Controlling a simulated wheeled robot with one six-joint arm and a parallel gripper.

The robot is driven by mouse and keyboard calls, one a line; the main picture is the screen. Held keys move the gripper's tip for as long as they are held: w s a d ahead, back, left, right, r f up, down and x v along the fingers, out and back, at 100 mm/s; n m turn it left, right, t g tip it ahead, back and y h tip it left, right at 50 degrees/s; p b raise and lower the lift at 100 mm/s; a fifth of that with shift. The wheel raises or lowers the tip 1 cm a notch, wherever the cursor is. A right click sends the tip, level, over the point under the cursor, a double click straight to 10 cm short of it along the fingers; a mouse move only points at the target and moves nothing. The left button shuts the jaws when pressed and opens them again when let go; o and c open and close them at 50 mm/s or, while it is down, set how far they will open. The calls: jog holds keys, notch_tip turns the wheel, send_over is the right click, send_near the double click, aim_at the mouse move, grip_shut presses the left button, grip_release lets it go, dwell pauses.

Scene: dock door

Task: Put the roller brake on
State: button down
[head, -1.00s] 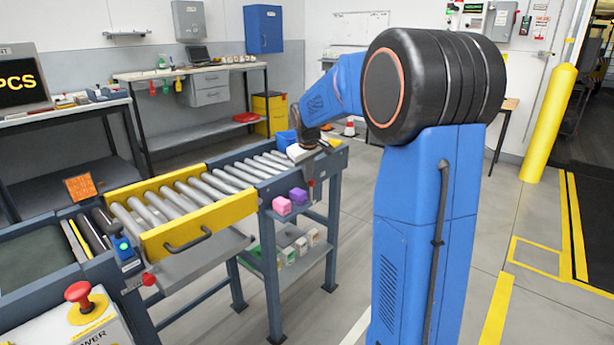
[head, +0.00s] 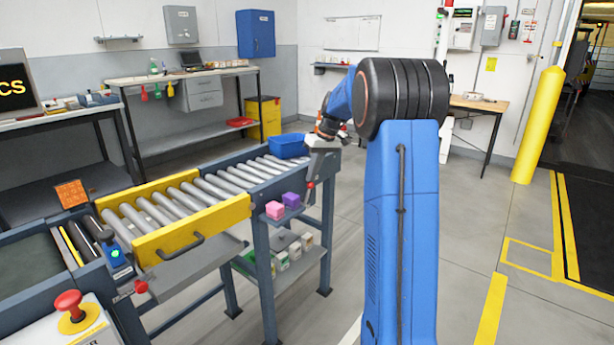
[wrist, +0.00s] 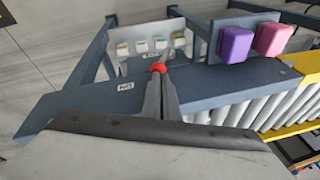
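A lever with a red knob (head: 310,185), which looks like the roller brake, is at the side of the conveyor near its right end. In the wrist view the red knob (wrist: 158,68) is right at my fingertips, with a grey stem beyond it. My gripper (head: 314,168) reaches down over the conveyor's right end. In the wrist view the fingers of my gripper (wrist: 158,80) are close together and look shut. They partly cover the knob, and I cannot tell whether they touch it. The roller conveyor (head: 215,185) has grey rollers and a yellow section.
A blue bin (head: 288,145) stands at the conveyor's far end. A red emergency button (head: 68,302) is at front left. The floor to the right is open.

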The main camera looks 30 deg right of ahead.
jog(key=d+f+y, duration=0.1)
jog(key=w+d+f+g+y, duration=0.1)
jog(key=d+y, duration=0.2)
jog(key=shift+w+f+m, duration=0.2)
jog(key=shift+f+m, duration=0.1)
jog(key=shift+f, duration=0.1)
jog(key=shift+w+d+f, duration=0.2)
jog(key=shift+d+f, duration=0.2)
jog(key=shift+d, duration=0.1)
